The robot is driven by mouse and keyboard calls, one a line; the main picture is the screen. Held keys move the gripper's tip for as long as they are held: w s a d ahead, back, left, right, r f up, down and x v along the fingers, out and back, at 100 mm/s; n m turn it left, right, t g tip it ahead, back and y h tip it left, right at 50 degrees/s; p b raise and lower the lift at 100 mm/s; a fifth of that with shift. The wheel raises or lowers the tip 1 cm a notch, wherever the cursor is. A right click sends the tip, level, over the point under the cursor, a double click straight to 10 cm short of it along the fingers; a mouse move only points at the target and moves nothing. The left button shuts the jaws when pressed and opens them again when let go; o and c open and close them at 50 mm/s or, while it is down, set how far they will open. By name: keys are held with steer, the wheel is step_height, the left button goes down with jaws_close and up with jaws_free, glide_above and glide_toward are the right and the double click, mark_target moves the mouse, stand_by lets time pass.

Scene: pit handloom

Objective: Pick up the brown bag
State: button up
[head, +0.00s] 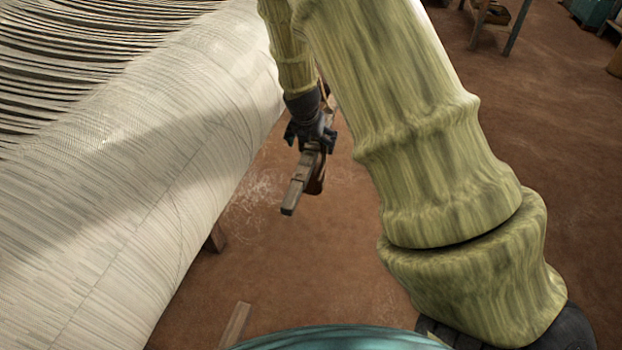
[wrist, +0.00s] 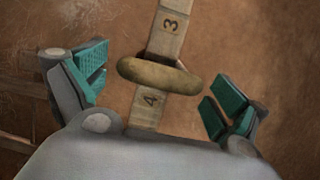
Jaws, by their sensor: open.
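A rounded brown shape (wrist: 158,74), which I take to be the brown bag, lies across a narrow wooden bar (wrist: 166,40) marked with the numbers 3 and 4. In the wrist view my gripper (wrist: 156,92) is open, with one teal-padded finger left of the brown shape and the other right of it. Neither finger appears to touch it. In the head view my gripper (head: 310,138) is above the wooden bar (head: 296,190). A brown part, likely the bag (head: 317,180), shows at the bar's right side, partly hidden.
A wide roll of pale threads (head: 130,190) fills the left of the head view, close to my gripper. A wooden piece (head: 235,325) stands low in front. The brown earth floor (head: 300,270) is open around the bar. A wooden stand (head: 492,20) is far right.

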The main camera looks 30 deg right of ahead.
steer(key=shift+x, duration=1)
steer(key=shift+c, duration=0.4)
steer(key=shift+s, duration=0.1)
steer(key=c, duration=1.7)
steer(key=shift+r, duration=0.2)
steer(key=shift+r+p, duration=0.35)
steer(key=shift+r, duration=1.4)
steer(key=s+d, duration=0.8)
steer(key=s, duration=0.1)
steer(key=s+d+p, duration=0.1)
steer(key=s+d, duration=0.3)
steer(key=shift+s+f, duration=0.15)
steer(key=shift+s, duration=0.1)
steer(key=shift+a, duration=0.15)
